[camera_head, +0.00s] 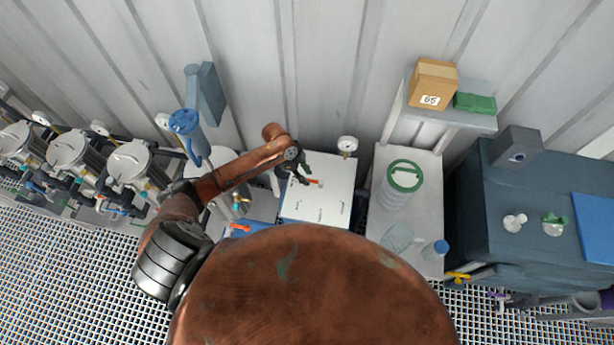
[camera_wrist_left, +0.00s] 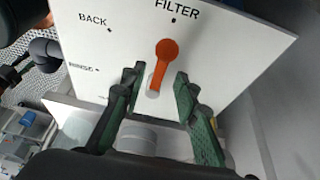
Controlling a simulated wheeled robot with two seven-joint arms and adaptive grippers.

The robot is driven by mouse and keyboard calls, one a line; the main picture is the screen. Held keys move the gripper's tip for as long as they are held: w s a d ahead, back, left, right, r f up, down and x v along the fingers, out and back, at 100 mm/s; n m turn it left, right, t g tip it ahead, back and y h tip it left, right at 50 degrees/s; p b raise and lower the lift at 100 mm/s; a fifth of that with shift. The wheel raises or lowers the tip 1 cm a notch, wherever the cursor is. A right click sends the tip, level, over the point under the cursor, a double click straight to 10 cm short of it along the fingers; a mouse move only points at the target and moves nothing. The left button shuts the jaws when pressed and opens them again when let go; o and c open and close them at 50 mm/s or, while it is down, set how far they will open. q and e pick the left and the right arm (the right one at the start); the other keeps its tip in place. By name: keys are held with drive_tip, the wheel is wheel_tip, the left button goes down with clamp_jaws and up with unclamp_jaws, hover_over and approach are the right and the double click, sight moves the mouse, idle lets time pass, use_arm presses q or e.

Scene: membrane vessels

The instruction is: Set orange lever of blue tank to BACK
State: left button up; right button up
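The orange lever (camera_wrist_left: 166,52) stands on a white panel (camera_wrist_left: 225,65) with the labels FILTER, BACK and RINSE. Its round end points to the FILTER mark, with BACK to its left. The lever also shows in the head view (camera_head: 314,182), on the white panel (camera_head: 318,207). My left gripper (camera_head: 301,175) is at the panel. In the left wrist view its two green-black fingers (camera_wrist_left: 158,92) are apart, one on each side of the lever's lower part, with gaps visible. My right gripper is out of view.
A pressure gauge (camera_head: 347,145) stands behind the panel. Several metal vessels (camera_head: 130,160) line the left. Another orange handle (camera_head: 240,227) shows near blue parts, left of the panel.

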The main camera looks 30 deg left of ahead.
use_arm(q)
drive_tip(key=shift+w+d+f, duration=0.1)
drive_tip(key=shift+d+f, duration=0.15)
drive_tip(key=shift+f, duration=0.4)
drive_tip(key=shift+c, duration=0.7)
clamp_jaws()
